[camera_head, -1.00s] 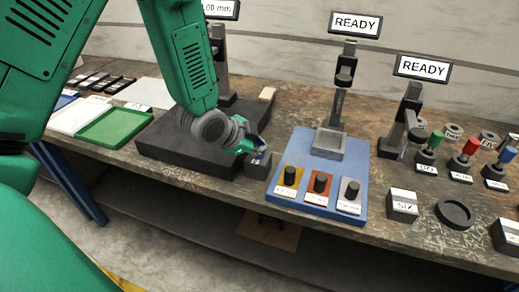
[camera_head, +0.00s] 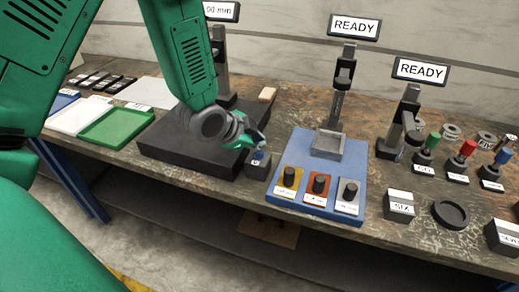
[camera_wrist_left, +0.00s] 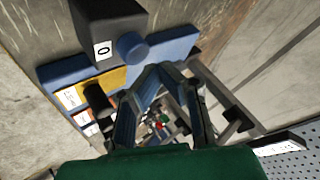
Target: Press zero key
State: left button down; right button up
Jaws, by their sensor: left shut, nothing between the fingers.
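The zero key is a blue round button (camera_wrist_left: 132,46) on a dark box (camera_wrist_left: 110,16) with a white "0" label, in the left wrist view. In the head view the box (camera_head: 257,167) stands at the bench's front edge, between the black base and the blue board, with the blue button (camera_head: 258,155) showing on it. My left gripper (camera_head: 259,143) is just above the button, fingers shut and empty. In the left wrist view the shut fingertips (camera_wrist_left: 155,72) lie beside the button. I cannot tell whether they touch it. My right gripper is not in view.
A gauge stand has a black base (camera_head: 190,145) and a display (camera_head: 221,11) reading "00 mm", partly hidden by my arm. The blue board (camera_head: 300,148) with several black knobs is close on the right. A green tray (camera_head: 116,128) lies left.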

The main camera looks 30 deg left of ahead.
aim_at(258, 151)
pick_arm(q)
jog(key=shift+r+p, duration=2.1)
jog(key=shift+r, duration=0.4)
jog(key=shift+f, duration=0.1)
